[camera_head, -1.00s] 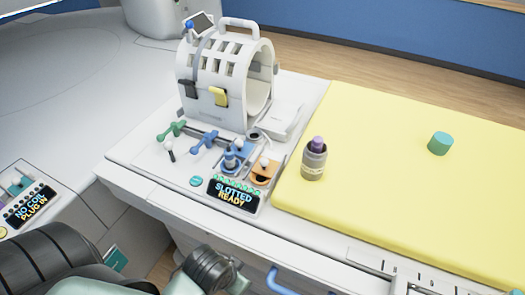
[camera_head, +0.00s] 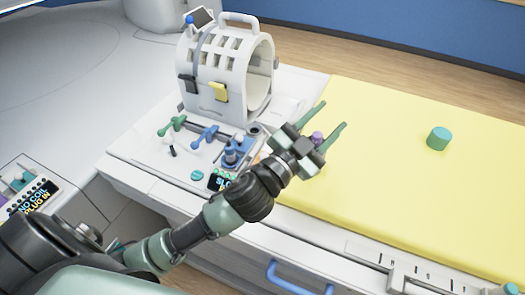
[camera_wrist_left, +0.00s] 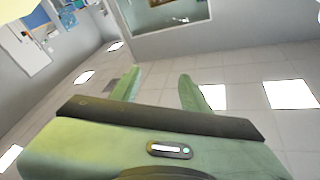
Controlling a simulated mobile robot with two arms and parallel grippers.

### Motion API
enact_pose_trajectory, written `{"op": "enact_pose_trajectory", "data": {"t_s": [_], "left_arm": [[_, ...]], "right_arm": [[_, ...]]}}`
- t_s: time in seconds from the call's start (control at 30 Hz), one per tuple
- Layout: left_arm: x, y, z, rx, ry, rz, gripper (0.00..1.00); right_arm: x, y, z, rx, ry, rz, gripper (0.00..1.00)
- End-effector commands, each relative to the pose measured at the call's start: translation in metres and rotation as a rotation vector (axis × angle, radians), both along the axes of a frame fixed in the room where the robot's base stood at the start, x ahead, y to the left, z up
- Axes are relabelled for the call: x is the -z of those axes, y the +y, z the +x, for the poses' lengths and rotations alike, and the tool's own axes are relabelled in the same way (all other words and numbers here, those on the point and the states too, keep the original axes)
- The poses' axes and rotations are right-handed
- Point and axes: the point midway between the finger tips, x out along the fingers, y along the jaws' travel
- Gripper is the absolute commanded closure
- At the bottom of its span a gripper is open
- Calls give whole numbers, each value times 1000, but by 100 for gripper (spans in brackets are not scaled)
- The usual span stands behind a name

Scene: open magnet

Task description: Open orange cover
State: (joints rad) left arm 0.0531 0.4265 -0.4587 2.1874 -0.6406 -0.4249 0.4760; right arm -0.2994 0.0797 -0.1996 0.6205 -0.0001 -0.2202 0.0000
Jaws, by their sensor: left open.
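My left gripper (camera_head: 333,114) is open and empty, with its two green fingers apart. My right gripper is not in view.
A white cage-like coil (camera_head: 222,85) with yellow and black latches stands behind the panel. Green (camera_head: 173,125) and blue (camera_head: 205,136) handles stick up from the panel. A teal cylinder (camera_head: 438,138) stands on the yellow mat (camera_head: 400,205), mostly clear around it.

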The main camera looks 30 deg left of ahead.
Motion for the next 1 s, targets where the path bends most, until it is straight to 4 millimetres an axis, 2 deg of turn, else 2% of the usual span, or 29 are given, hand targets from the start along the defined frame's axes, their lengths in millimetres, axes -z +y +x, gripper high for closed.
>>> {"op": "enact_pose_trajectory", "data": {"t_s": [0.03, 0.1, 0.17, 0.23, 0.33, 0.4, 0.47, 0.57, 0.67, 0.7, 0.77, 0.8, 0.9, 1.0], "left_arm": [[-23, -19, 1, 84, -104, 52, 54], [-45, -49, -5, 217, -230, 131, 54], [-55, -73, -13, 337, -318, 209, 54], [-57, -98, -25, 478, -398, 318, 54], [-41, -121, -40, 680, -457, 502, 54], [-20, -127, -47, 813, -458, 647, 54], [3, -123, -49, 915, -431, 781, 54], [43, -96, -44, 1058, -326, 1013, 54], [79, -45, -31, 1150, -145, 1245, 54], [90, -20, -25, 1171, -57, 1330, 54], [101, 21, -17, 1185, 85, 1443, 54], [105, 48, -13, 1184, 179, 1507, 54], [107, 106, -6, 1160, 392, 1619, 54], [103, 146, -5, 1130, 540, 1677, 54]], "right_arm": [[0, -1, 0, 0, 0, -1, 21], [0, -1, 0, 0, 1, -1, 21], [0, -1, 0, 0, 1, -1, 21], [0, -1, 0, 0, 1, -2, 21], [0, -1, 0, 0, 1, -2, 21], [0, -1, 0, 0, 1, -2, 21], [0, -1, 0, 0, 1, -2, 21], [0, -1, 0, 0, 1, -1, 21], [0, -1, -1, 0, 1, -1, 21], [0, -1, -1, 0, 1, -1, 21], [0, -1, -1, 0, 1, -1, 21], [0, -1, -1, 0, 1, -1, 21], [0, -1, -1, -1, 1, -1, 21], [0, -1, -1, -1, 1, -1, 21]]}}
